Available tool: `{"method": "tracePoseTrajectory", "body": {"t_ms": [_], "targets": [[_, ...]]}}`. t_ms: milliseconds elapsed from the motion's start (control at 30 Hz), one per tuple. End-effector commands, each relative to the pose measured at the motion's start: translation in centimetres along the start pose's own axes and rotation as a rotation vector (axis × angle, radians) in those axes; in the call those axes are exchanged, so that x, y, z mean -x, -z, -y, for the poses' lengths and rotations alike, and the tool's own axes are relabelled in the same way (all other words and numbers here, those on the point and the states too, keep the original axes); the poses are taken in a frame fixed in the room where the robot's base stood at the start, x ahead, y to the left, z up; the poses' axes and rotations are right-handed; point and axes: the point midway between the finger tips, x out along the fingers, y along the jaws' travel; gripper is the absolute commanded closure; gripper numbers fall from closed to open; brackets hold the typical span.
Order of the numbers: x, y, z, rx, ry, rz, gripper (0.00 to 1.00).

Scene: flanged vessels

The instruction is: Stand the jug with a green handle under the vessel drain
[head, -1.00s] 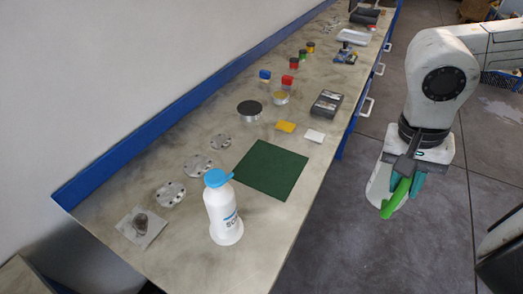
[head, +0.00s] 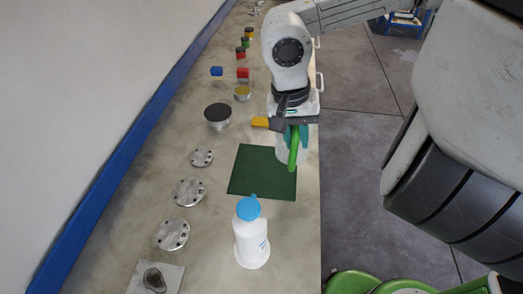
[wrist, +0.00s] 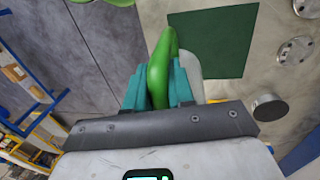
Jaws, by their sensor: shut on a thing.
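The jug's green handle (head: 293,152) is held in my gripper (head: 296,138), whose teal fingers are shut on it. The jug's pale body (head: 282,148) shows partly behind the handle in the head view, near the right edge of the bench. In the wrist view my gripper (wrist: 160,85) has the green handle (wrist: 160,68) between its teal fingers, and the whitish jug body (wrist: 190,68) is mostly hidden behind them. The vessel drain is not seen in these frames.
A green mat (head: 262,175) lies on the bench beside the jug. A white bottle with a blue cap (head: 252,240) stands in front of it. Flanges (head: 188,192), a dark-topped round piece (head: 217,113) and small coloured blocks stand along the left. The floor at right (head: 360,170) is grey.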

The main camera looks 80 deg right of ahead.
Motion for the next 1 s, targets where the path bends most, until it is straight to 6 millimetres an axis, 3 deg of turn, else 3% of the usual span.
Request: {"method": "tracePoseTrajectory", "body": {"t_ms": [200, 400, 667, 1000], "targets": [[-1.8, 2.0, 4.5, 0.000, 0.000, 0.004, 1.00], [-4.5, 3.1, 7.1, -0.001, -0.002, 0.003, 1.00], [-5.8, 3.8, 8.4, -0.001, -0.001, 0.001, 1.00], [-9.0, 3.9, 9.2, -0.002, 0.000, 0.000, 1.00]]}}
